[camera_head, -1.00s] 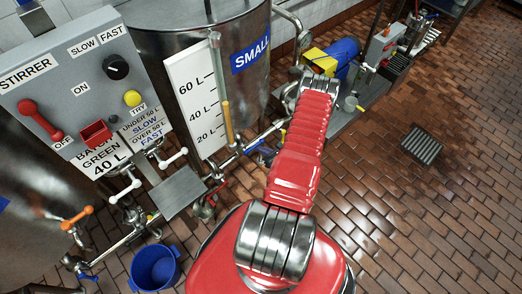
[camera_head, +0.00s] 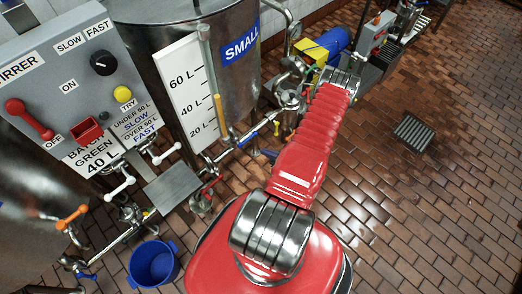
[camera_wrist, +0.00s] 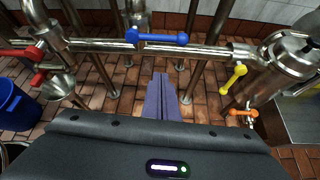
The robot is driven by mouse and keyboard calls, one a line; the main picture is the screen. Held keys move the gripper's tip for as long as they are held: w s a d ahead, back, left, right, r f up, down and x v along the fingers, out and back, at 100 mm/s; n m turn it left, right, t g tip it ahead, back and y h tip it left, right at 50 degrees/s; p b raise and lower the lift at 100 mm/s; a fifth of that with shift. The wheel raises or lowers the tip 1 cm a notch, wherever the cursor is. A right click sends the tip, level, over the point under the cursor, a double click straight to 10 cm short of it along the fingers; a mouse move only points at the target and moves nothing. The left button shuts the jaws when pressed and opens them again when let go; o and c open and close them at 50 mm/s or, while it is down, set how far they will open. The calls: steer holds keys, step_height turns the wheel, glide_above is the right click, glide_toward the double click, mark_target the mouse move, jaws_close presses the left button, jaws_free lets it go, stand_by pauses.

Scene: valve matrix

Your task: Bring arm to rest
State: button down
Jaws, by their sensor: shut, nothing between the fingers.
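The grey stirrer panel (camera_head: 75,75) stands at the left. A blue bucket (camera_head: 153,264) is on the floor. In the wrist view, red (camera_wrist: 38,76), yellow (camera_wrist: 233,78) and orange (camera_wrist: 243,112) valve handles flank the gripper. The tiled floor at the right is mostly clear, with a drain grate (camera_head: 412,132).

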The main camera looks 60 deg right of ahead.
steer(key=shift+v, duration=0.9)
steer(key=shift+s+a, duration=0.1)
